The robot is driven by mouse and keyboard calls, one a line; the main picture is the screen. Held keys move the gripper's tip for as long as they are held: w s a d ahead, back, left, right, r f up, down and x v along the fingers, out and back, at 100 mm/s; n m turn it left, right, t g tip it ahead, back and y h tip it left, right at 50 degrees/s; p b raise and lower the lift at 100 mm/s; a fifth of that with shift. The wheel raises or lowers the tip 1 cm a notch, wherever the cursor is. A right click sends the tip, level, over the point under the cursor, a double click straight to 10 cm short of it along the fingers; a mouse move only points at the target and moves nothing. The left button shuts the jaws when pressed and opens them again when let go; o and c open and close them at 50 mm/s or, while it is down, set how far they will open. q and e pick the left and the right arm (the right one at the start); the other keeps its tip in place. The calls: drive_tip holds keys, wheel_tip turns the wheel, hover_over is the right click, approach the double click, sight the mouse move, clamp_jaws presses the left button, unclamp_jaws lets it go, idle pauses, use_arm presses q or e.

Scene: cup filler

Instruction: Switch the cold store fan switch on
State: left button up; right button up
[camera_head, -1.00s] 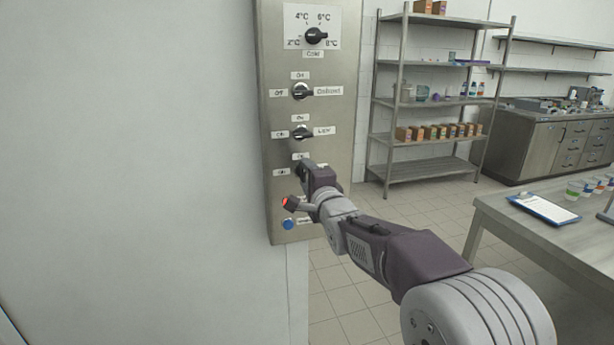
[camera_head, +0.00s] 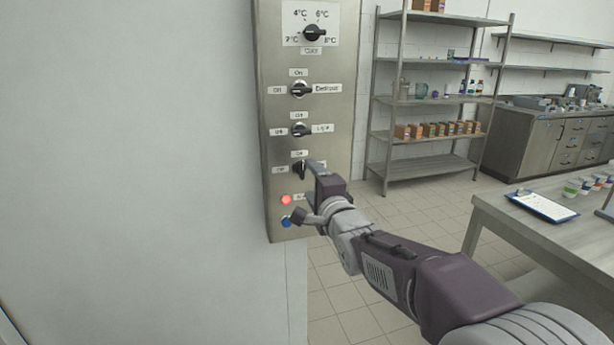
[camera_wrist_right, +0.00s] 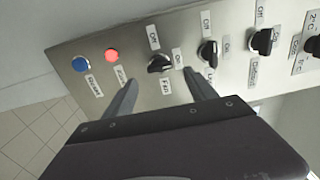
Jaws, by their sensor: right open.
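The fan switch (camera_head: 300,169) is a black knob low on the steel control panel (camera_head: 342,70). It stands upright in the head view, in line with the label above it. In the right wrist view the fan switch (camera_wrist_right: 159,63) lies lengthwise toward its "On" label (camera_wrist_right: 178,58); its "Off" label (camera_wrist_right: 153,37) is to the side. My right gripper (camera_head: 306,187) is open, just right of and below the knob. In the wrist view its fingers (camera_wrist_right: 160,92) are spread, with the knob beyond the gap between them; no contact is visible. My left gripper is out of view.
Light (camera_head: 301,130) and defrost (camera_head: 301,89) knobs and a temperature dial (camera_head: 314,33) sit above. A lit red lamp (camera_head: 286,199) and blue button (camera_head: 287,221) are below. A table (camera_head: 490,205) and shelf rack (camera_head: 425,170) stand to the right.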

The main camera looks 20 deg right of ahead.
drive_tip(key=s, duration=0.3)
drive_tip(key=shift+s, duration=0.4)
drive_tip(key=s+f+n+g, duration=0.2)
drive_tip(key=s+f+g, duration=0.15)
drive_tip(key=f, duration=0.85)
drive_tip(key=s+f+n+g, duration=0.2)
drive_tip(key=f+g, duration=0.3)
drive_tip(key=f, duration=0.7)
drive_tip(key=s+f+n+g, duration=0.4)
drive_tip(key=s+f+n, duration=0.2)
drive_tip(key=s, duration=0.3)
drive_tip(key=s+f+n+g, duration=0.4)
drive_tip(key=s+f+n, duration=0.2)
drive_tip(key=s, duration=0.3)
wheel_tip(320, 180, up, 20)
drive_tip(key=n+p, duration=0.1)
drive_tip(key=p, duration=1.9)
drive_tip(key=shift+a+n, duration=0.2)
drive_tip(key=shift+n, duration=0.1)
